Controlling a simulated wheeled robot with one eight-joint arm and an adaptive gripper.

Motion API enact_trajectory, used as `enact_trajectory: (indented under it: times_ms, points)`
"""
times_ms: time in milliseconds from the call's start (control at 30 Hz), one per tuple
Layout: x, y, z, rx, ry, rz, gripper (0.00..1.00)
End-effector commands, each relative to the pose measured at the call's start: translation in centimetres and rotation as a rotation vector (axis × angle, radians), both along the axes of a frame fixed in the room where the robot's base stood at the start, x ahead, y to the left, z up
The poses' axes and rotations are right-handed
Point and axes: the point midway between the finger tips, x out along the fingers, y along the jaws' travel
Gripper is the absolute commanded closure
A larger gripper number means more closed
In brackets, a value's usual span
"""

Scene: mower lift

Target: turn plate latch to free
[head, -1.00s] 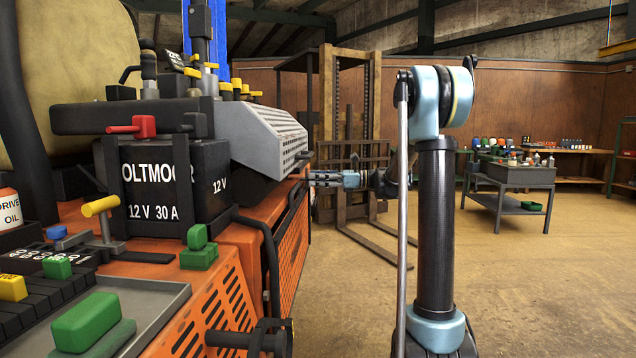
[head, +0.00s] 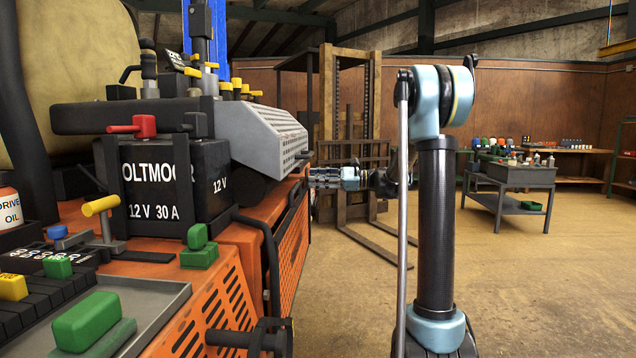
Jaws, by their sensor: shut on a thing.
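My gripper (head: 316,178) is small and far off in the head view, at the far end of the orange mower body (head: 290,255). Its fingers point left, at the body's side just below the grey perforated cover (head: 265,135). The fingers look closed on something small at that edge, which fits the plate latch. The latch itself is hidden by the fingers or too small to make out, so I cannot tell which way it is turned.
The black battery (head: 160,180) with a red terminal clamp stands on the mower at left. A bent black handle (head: 268,255) sticks out along its side. A forklift (head: 345,150) stands behind my gripper. A grey workbench (head: 510,177) is at right, with open floor before it.

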Motion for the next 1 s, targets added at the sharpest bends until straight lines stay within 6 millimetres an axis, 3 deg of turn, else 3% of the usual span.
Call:
enact_trajectory:
  times_ms: [1000]
  points:
    - [-0.19,-0.04,-0.32,-0.033,-0.935,-0.002,0.92]
